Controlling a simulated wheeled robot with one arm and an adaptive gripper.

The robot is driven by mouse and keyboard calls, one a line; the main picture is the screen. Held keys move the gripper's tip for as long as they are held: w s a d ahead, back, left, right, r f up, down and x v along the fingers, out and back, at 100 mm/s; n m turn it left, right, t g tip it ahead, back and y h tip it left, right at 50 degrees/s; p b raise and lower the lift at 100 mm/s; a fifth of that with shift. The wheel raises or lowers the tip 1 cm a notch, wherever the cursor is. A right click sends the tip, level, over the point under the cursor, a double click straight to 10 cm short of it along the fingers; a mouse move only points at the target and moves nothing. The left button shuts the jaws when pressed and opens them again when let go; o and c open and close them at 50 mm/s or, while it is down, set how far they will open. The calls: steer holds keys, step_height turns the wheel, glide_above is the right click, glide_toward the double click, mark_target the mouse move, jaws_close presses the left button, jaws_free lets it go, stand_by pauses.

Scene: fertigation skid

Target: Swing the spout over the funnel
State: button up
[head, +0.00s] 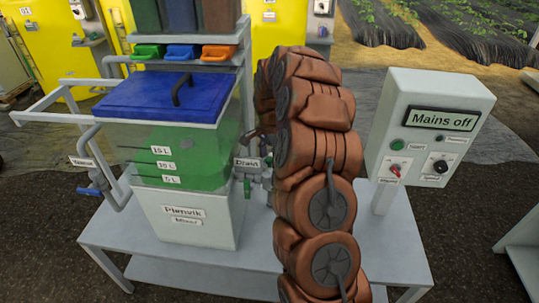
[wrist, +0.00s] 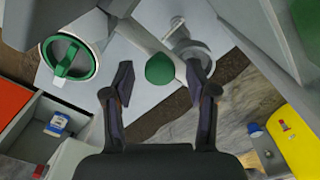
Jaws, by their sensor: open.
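My gripper (wrist: 160,88) is open in the wrist view, with one finger on each side of a round green knob (wrist: 160,68). The knob lies between and slightly beyond the fingertips, and I see no clear contact. A pale grey bar or pipe (wrist: 140,37) runs close to the knob; I cannot tell whether it is the spout. A pale round fitting (wrist: 190,52) is beside the right finger; I cannot tell whether it is the funnel.
The mixer tank (head: 190,215) with a blue lid (head: 160,96) stands on a grey bench (head: 130,238), left of my arm. The control box (head: 425,125) reads "Mains off". A green round part (wrist: 68,60) and a small white-and-blue container (wrist: 57,123) show in the wrist view.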

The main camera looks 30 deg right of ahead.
jaws_close()
stand_by(0.5)
